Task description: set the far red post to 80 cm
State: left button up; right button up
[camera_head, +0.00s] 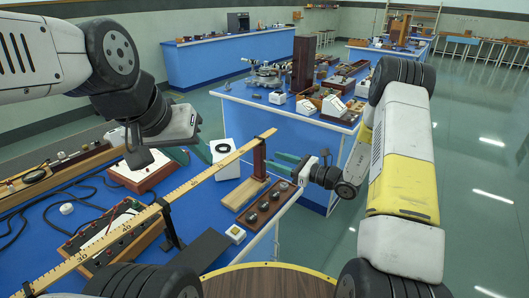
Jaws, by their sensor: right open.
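A long wooden scale (205,173) with printed numbers runs diagonally from the lower left to the upper right over the near blue bench. A dark red post (259,156) stands at its far end, upright against the scale. A dark post (171,228) stands under the scale nearer to me. My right gripper (270,164) is open, its green fingers pointing left at the red post; whether they are around it or just beside it I cannot tell. My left gripper (178,164) is above the bench, left of the scale, its green fingers spread apart and empty. The number at the red post is too small to read.
A wooden block (244,193) and a tray with round metal pieces (265,207) lie below the red post. A white box (224,157) stands behind the scale. Instruments crowd the bench's left side. A second blue bench (283,124) stands behind, with floor around it.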

aim_at(264, 159)
jog(key=shift+m+t+h, duration=0.3)
jog(key=shift+m+t, duration=0.4)
jog(key=shift+m, duration=0.2)
jog(key=w+a+f, duration=0.1)
jog(key=w, duration=0.1)
jog(key=w+a+f, duration=0.1)
jog(key=w+a, duration=0.1)
jog(key=w+a+f, duration=0.1)
jog(key=a, duration=0.1)
jog(key=shift+w, duration=0.4)
jog(key=shift+c, duration=0.2)
grip_shut()
